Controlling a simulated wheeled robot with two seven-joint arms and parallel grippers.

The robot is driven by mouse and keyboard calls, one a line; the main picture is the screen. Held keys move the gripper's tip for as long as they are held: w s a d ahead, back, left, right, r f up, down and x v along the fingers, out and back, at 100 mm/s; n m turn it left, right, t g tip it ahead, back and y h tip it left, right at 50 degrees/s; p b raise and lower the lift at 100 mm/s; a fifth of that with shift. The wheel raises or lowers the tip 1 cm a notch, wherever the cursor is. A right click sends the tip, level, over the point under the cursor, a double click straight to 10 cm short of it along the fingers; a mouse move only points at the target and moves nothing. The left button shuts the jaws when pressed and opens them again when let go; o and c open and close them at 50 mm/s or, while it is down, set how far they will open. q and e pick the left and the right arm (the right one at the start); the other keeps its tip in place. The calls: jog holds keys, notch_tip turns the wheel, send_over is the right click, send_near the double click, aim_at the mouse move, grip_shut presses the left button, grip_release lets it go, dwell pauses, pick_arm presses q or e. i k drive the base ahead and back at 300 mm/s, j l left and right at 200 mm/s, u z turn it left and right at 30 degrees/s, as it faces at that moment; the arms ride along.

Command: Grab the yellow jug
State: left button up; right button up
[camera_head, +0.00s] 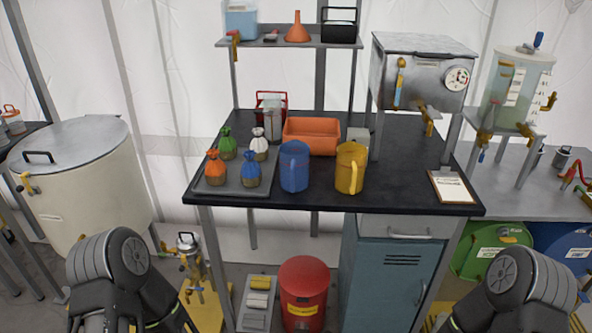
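The yellow jug (346,172) stands upright on the black table top (400,170), near its front edge. Its handle faces toward me, slightly to the right. A blue jug (294,170) stands just left of it, with a small gap between them. Parts of both my arms show at the bottom left and bottom right, below and in front of the table. Neither gripper's fingers can be seen, and nothing touches the yellow jug.
An orange bin (311,134) sits behind the jugs. A tray (216,186) with several small tied bags lies at left. A clipboard (453,187) and a metal box on legs (420,70) are at right. A shelf (280,43) stands above the table's back.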

aim_at(350, 160)
jog(key=i+j+z, duration=0.1)
jog(key=i+j, duration=0.4)
jog(key=j, duration=0.2)
jog(key=z, duration=1.7)
